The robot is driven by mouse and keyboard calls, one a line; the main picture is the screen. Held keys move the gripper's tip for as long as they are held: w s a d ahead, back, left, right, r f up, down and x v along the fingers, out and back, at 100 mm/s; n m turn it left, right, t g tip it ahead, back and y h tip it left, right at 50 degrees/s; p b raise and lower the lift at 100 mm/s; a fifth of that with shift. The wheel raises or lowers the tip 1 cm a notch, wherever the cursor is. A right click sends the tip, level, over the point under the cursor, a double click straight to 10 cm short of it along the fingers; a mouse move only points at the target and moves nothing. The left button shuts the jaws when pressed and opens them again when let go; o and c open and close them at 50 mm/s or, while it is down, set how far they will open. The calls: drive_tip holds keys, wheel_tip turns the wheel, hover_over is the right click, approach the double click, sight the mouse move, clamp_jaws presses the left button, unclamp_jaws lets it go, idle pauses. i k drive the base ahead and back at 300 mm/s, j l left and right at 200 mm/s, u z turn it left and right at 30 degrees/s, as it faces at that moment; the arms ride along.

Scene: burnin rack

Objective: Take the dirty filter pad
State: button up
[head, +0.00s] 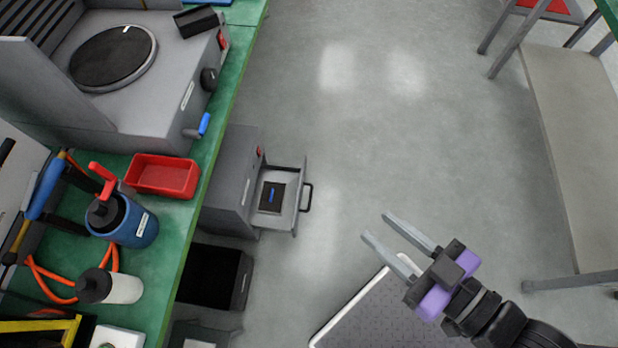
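A dark filter pad (267,196) with a blue strip on it lies in the open grey drawer (289,221) of a small grey cabinet (231,185), below the edge of the green bench. My gripper (374,226) is to the right of the drawer and nearer the bottom of the picture, apart from it. Its two long grey fingers are spread with nothing between them, and they point up and left towards the drawer. I cannot tell how dirty the pad is.
The drawer's dark handle (308,197) sticks out to the right. The green bench (184,226) carries a red tray (162,176), a blue bottle (133,226) and a machine. A black bin (215,276) stands below the cabinet. A grey table (580,130) is at right. The middle floor is clear.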

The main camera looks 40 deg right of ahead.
sight(272, 194)
drive_tip(key=k+j+z, duration=0.2)
drive_tip(key=k+j, duration=0.3)
drive_tip(key=k+j+z, duration=0.25)
drive_tip(key=k+j, duration=0.15)
drive_tip(key=k+j+z, duration=0.2)
drive_tip(key=k, duration=0.45)
drive_tip(key=i+u, duration=0.2)
drive_tip(key=i, duration=1.65)
